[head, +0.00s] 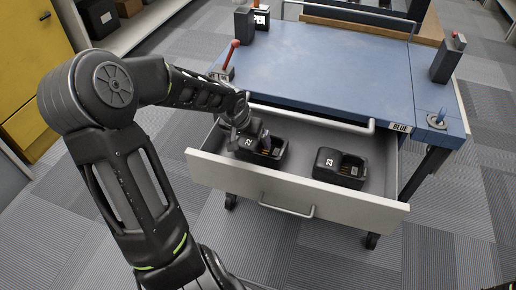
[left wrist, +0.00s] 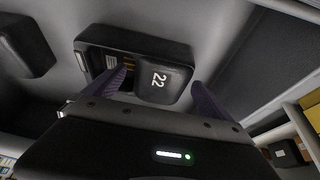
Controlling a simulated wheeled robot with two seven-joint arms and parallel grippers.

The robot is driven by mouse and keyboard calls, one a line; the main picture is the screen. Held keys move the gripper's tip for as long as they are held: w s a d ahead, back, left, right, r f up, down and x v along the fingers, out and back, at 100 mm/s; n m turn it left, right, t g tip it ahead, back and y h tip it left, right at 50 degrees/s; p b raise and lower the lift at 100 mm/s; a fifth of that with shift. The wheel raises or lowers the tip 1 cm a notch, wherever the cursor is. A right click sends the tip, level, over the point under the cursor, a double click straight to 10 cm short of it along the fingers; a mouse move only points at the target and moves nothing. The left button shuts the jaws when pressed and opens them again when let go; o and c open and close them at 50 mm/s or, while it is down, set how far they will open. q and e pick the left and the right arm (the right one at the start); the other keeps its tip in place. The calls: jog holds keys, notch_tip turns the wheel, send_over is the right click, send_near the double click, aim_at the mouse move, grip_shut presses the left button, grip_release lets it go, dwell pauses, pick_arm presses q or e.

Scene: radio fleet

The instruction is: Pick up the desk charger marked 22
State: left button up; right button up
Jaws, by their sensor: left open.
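The desk charger marked 22 (head: 248,148) is a black block with a hollow cradle, lying in the left part of the open drawer (head: 290,190). In the left wrist view the charger (left wrist: 165,80) shows its white 22 clearly. My left gripper (head: 262,140) reaches down into the drawer right over it. In the left wrist view my left gripper (left wrist: 158,82) is open, its two purple fingers on either side of the numbered block. Whether the fingers touch it I cannot tell. My right gripper is not in view.
A similar charger marked 23 (head: 325,162) lies to the right in the drawer. The blue tabletop (head: 320,75) with a BLUE label (head: 400,127) overhangs the drawer's back. A dark radio (head: 447,62) stands on its right side. A red-topped item (head: 228,65) stands at its left edge.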

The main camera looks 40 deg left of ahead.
pick_arm(q)
jog(key=shift+c, duration=0.5)
jog(key=c, duration=1.7)
jog(key=shift+r, duration=0.2)
